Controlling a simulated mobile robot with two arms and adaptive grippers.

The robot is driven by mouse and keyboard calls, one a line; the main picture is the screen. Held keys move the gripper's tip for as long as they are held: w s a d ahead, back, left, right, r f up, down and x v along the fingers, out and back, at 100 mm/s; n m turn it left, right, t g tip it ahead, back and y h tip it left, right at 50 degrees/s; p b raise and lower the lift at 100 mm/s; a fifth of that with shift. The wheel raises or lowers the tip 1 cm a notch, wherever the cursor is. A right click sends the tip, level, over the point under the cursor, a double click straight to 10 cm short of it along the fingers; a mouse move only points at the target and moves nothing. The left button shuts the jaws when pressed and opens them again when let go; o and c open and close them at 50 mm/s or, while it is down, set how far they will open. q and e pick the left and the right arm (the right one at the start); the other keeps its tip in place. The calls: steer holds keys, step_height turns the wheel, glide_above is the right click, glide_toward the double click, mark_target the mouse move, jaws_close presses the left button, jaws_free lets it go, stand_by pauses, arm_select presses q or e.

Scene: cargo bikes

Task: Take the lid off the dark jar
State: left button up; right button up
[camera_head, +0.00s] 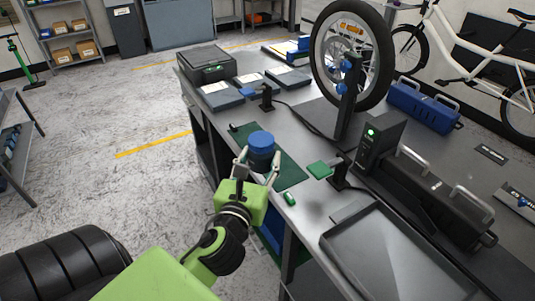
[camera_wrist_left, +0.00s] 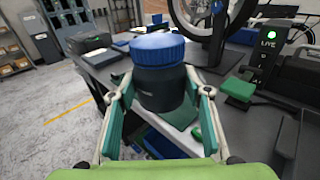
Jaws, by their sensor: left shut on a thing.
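The dark jar (camera_head: 260,158) stands upright near the left edge of the workbench, over a green mat (camera_head: 290,172). Its blue lid (camera_head: 261,140) sits on top of it. In the left wrist view the jar (camera_wrist_left: 160,92) fills the middle, with the ribbed blue lid (camera_wrist_left: 158,48) on it. My left gripper (camera_head: 258,170) is shut on the jar's body, one finger on each side, below the lid. The left gripper (camera_wrist_left: 160,110) also shows from behind in the wrist view. The jar's base is partly hidden by the gripper. My right gripper is not in view.
A small green object (camera_head: 290,198) lies right of the jar, and a green pad (camera_head: 319,170) is farther right. A black tray (camera_head: 385,255) lies at the front right. A wheel on a stand (camera_head: 350,55) and a dark case (camera_head: 207,64) stand behind.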

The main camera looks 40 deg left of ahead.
arm_select(q)
steer(key=shift+s+d+r, duration=0.15)
steer(key=shift+s+r, duration=0.2)
steer(key=shift+s, duration=0.3)
